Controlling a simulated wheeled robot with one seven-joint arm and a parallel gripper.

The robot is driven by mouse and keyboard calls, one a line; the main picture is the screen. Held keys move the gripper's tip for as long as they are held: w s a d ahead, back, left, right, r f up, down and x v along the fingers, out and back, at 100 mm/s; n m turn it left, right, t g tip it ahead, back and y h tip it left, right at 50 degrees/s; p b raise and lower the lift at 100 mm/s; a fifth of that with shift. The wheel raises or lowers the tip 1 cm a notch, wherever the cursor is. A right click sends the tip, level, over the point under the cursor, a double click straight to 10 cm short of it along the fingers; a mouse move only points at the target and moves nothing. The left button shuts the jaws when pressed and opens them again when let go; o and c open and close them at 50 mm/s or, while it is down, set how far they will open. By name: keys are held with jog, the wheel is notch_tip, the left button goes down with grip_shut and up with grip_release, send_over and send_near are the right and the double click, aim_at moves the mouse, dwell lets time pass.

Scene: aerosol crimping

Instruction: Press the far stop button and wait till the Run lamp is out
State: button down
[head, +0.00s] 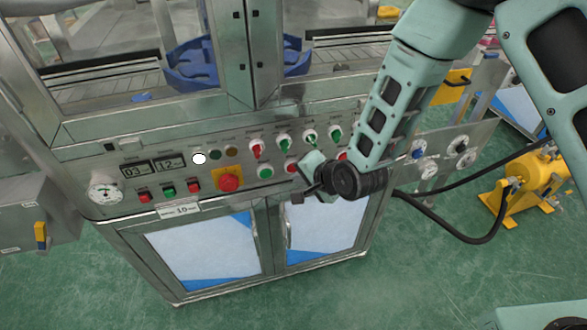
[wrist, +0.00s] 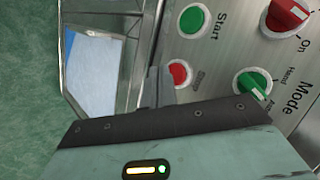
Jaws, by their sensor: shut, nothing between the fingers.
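The control panel (head: 130,150) runs along the machine's front. A red button (head: 291,167) and a green button (head: 265,172) sit in its lower row. Another red button (head: 343,155) farther right is partly hidden by my wrist. My gripper (head: 300,194) is shut and empty in front of the panel. In the wrist view the gripper tip (wrist: 158,88) overlaps the edge of a red button (wrist: 178,73), beside a green Start button (wrist: 192,19); contact cannot be told. A white lamp (head: 199,158) is lit; the green lamp (head: 215,154) and amber lamp (head: 232,150) beside it look dark. Lamp labels are unreadable.
A red mushroom button on yellow (head: 229,179) is left of my gripper. Switches sit above the buttons, including a red one (wrist: 288,15) and a green Mode one (wrist: 254,85). Gauges (head: 425,167) and a yellow pump (head: 535,190) with hoses stand right. Floor in front is clear.

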jog(key=shift+s+d+b, duration=0.1)
jog(key=shift+s+d, duration=0.15)
jog(key=shift+s, duration=0.55)
jog(key=shift+s+d+b, duration=0.1)
jog(key=shift+s+d, duration=0.1)
jog(key=shift+s, duration=0.6)
jog(key=shift+s+d+b, duration=0.1)
jog(key=shift+s+d, duration=0.15)
jog(key=shift+s, duration=0.55)
jog(key=s+d+r+n+g+h+p, duration=0.1)
jog(key=s+r+n+g, duration=0.1)
jog(key=s+r+n, duration=0.3)
jog(key=s+d+r+n+g+h+p, duration=0.1)
jog(key=s+r+n+g, duration=0.15)
jog(key=r, duration=0.45)
jog(key=s+d+r+n+g+h+p, duration=0.1)
jog(key=s+d+r+n, duration=0.3)
jog(key=s, duration=0.3)
jog(key=s+d+r+n+g+h, duration=0.2)
jog(key=s+d+r+n, duration=0.2)
jog(key=s+r, duration=0.2)
jog(key=shift+s+d+r+h+p, duration=0.3)
jog(key=shift+s+d+p, duration=0.1)
jog(key=shift+s, duration=0.55)
